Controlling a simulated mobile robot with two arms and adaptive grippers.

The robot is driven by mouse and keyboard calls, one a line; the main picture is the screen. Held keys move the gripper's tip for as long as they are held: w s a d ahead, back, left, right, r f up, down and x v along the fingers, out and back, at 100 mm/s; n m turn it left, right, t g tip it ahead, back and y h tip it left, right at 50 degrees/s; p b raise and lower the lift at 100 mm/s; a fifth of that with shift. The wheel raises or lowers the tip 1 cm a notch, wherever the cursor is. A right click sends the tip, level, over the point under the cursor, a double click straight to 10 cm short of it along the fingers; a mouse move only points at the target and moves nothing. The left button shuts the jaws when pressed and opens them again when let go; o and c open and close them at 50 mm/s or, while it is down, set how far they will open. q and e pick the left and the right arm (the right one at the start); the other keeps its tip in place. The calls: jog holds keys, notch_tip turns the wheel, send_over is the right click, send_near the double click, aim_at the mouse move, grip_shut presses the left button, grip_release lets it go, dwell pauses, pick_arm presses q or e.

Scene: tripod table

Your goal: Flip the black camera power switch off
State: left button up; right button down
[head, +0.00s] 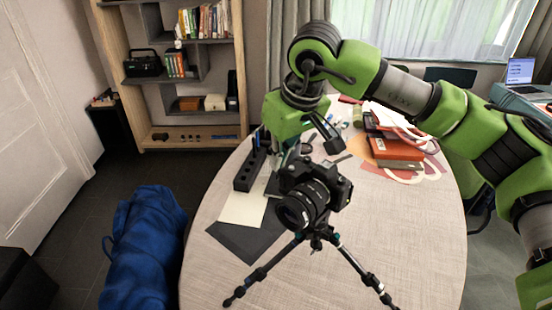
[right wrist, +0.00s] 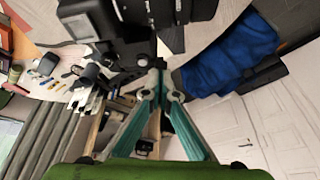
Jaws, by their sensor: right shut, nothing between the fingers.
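The black camera (head: 318,190) stands on a tripod (head: 333,238) over the round table in the head view, its lens facing lower left. Its dark body and lens also show upside down along the top of the right wrist view (right wrist: 92,18). The power switch is too small or hidden to make out in either view. My right gripper (right wrist: 160,64) is shut and empty, its fingertips close to the camera; contact cannot be told. In the head view my right arm reaches down behind the camera, which largely hides the fingertips. My left gripper is not in view.
The round table (head: 415,235) holds a black block-shaped holder (head: 249,170), dark and cream sheets, and red books (head: 397,151) behind the camera. A blue bag (head: 145,245) lies at the left. A bookshelf (head: 190,132) stands behind. The table's front right is clear.

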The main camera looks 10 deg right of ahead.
jog(key=shift+w+d, duration=0.25)
jog(key=shift+w, duration=0.5)
jog(key=v, duration=1.2)
